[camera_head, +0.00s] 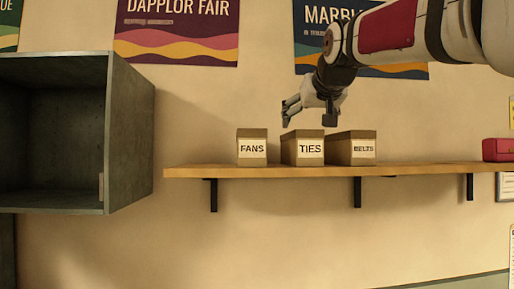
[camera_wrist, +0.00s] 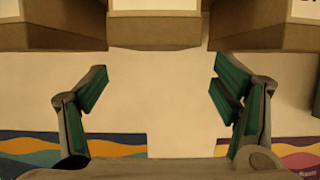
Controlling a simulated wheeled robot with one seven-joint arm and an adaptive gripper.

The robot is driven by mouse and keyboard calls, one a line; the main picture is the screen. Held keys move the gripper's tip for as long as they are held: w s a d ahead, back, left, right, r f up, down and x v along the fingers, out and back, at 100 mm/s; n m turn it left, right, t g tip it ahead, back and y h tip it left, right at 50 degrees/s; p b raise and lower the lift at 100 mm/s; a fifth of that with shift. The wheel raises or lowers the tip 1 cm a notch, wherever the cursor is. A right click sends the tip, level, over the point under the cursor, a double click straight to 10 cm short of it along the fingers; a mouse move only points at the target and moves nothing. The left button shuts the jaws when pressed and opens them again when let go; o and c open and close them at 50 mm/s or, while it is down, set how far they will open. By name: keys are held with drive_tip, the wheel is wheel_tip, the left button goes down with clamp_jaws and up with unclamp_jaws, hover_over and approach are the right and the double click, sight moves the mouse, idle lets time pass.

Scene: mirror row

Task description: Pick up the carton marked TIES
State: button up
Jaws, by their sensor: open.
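The carton marked TIES (camera_head: 310,150) is a brown box with a white label, standing on the wooden shelf between two similar cartons. My gripper (camera_head: 305,113) is above it in the head view, open and apart from it. In the wrist view, the open gripper (camera_wrist: 160,88) has its two green-padded fingers spread wide with nothing between them. The middle carton (camera_wrist: 155,32) at the top of that view lines up with the gap between the fingers. Its label is mostly cut off by the top edge.
The FANS carton (camera_head: 252,149) stands close on the left of TIES, and the BELTS carton (camera_head: 352,150) close on its right. The shelf (camera_head: 215,172) is bare left of FANS. A red box (camera_head: 496,150) sits at its right end. A grey open cabinet (camera_head: 130,135) hangs at left.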

drive_tip(key=shift+d+p+x, duration=0.2)
drive_tip(key=shift+p+x, duration=0.95)
drive_tip(key=shift+x, duration=2.85)
drive_tip(key=c, duration=1.5)
